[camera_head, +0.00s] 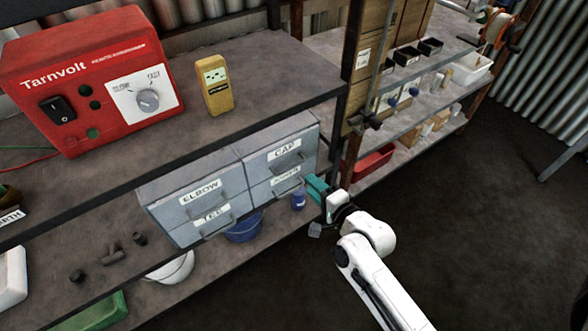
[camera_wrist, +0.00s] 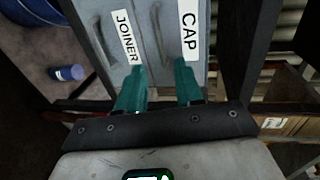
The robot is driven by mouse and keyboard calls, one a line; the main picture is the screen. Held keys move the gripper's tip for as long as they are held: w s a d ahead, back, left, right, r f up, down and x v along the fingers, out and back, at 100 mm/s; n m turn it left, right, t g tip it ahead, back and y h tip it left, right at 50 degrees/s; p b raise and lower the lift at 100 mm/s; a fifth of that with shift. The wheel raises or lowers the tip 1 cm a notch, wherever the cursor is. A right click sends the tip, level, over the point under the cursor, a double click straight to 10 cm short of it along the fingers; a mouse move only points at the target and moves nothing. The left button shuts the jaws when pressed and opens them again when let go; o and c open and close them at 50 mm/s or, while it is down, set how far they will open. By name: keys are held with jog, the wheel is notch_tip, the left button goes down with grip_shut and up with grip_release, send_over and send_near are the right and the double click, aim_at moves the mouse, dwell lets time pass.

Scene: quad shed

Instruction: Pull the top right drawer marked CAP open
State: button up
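The grey drawer cabinet (camera_head: 190,180) stands under the bench top, its drawers looking shut. The CAP drawer (camera_head: 260,160) is at its top right, with a white label; it also shows in the wrist view (camera_wrist: 200,75). Its dark curved handle (camera_wrist: 157,35) lies just beyond the gap between my fingertips. My gripper (camera_head: 314,187) has teal fingers and is at the cabinet's right front. In the wrist view my gripper (camera_wrist: 160,75) is open, with nothing visible between the fingers. Whether a fingertip touches the drawer front I cannot tell.
The JOINER drawer (camera_wrist: 110,55) is beside CAP in the wrist view, below it in the head view. A blue jar (camera_head: 298,199) stands on the lower shelf. A dark bench post (camera_head: 338,140) is close right of the cabinet. Open floor (camera_head: 480,220) lies at right.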

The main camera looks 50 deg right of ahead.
jog(key=x, duration=0.9)
jog(key=shift+w, duration=0.1)
jog(key=shift+c, duration=0.5)
grip_shut()
dwell(0.7)
